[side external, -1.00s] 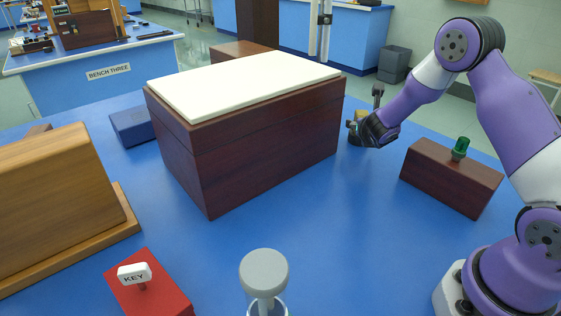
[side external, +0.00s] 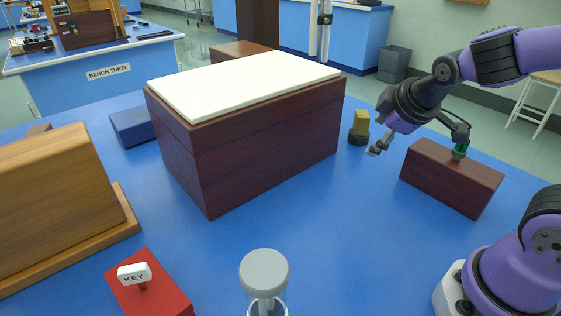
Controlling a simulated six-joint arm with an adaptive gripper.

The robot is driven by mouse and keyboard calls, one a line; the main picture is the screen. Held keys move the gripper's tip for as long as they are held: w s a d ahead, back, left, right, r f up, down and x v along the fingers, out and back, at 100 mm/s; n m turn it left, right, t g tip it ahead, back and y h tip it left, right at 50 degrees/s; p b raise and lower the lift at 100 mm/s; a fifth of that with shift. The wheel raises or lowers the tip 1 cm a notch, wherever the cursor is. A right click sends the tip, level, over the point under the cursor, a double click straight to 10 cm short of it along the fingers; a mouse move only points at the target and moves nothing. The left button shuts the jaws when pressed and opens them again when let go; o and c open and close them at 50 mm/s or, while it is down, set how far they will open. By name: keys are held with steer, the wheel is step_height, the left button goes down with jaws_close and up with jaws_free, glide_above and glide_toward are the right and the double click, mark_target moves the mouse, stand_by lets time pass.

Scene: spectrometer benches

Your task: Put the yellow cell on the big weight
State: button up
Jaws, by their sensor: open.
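The yellow cell (side external: 362,119) stands upright, resting on a dark round weight (side external: 358,138) just right of the large dark wooden box. No second weight shows, so I cannot compare sizes. My gripper (side external: 418,146) is open and empty, to the right of the cell and apart from it. One finger points down near the weight's right side, and the other reaches over toward the green cell (side external: 460,150). I cannot tell whether that finger touches the green cell.
The green cell stands in a dark red wooden block (side external: 450,178). The large box (side external: 255,150) with a white top fills the middle. A red KEY block (side external: 150,290) and a grey-capped jar (side external: 264,272) stand in front. Blue bench is clear at centre right.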

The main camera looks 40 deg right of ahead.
steer(key=s+a+r+m+g+y, duration=0.1)
steer(key=s+a+r+m+y, duration=0.2)
steer(key=s+a+m, duration=0.3)
steer(key=shift+s+a, duration=0.2)
steer(key=shift+s, duration=0.65)
